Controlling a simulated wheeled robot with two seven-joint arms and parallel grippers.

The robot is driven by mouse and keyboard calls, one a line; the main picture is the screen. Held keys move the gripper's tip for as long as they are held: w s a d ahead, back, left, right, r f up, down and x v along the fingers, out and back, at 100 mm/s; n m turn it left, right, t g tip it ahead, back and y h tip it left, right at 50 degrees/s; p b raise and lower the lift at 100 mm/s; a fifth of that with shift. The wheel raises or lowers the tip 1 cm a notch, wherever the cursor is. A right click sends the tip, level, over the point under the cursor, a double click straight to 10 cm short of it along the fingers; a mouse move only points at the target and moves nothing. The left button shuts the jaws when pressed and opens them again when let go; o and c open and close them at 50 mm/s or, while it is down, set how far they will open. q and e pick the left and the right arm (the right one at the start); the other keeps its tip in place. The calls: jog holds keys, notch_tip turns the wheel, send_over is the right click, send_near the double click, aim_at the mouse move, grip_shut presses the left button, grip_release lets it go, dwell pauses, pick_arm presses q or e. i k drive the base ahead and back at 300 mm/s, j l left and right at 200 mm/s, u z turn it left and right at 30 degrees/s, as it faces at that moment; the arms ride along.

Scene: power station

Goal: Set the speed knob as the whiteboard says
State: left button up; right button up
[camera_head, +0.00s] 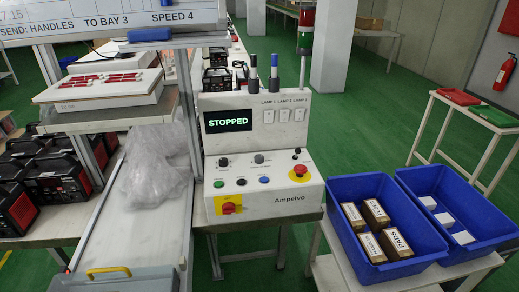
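The whiteboard (110,22) hangs at the top left; its readable text says "SEND: HANDLES TO BAY 3" and "SPEED 4". The white control box (262,192) stands in the middle on a table, its display (228,121) reading "STOPPED". Its sloped panel carries a dark knob (223,162) at the left, a dark knob (259,159) in the middle and several small buttons. Their labels are too small to read, so I cannot tell which is the speed knob or its setting. Neither of my grippers is in view.
A red button (299,170) and a red switch on yellow (228,208) are on the box. Blue bins (347,250) with small boxes stand at the right. A plastic-wrapped bundle (155,170) lies on the left conveyor. A grey case (115,283) sits at the bottom left.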

aim_at(223, 161)
jog(key=u, duration=1.3)
jog(key=i+l+u, duration=0.35)
jog(key=i+l, duration=0.05)
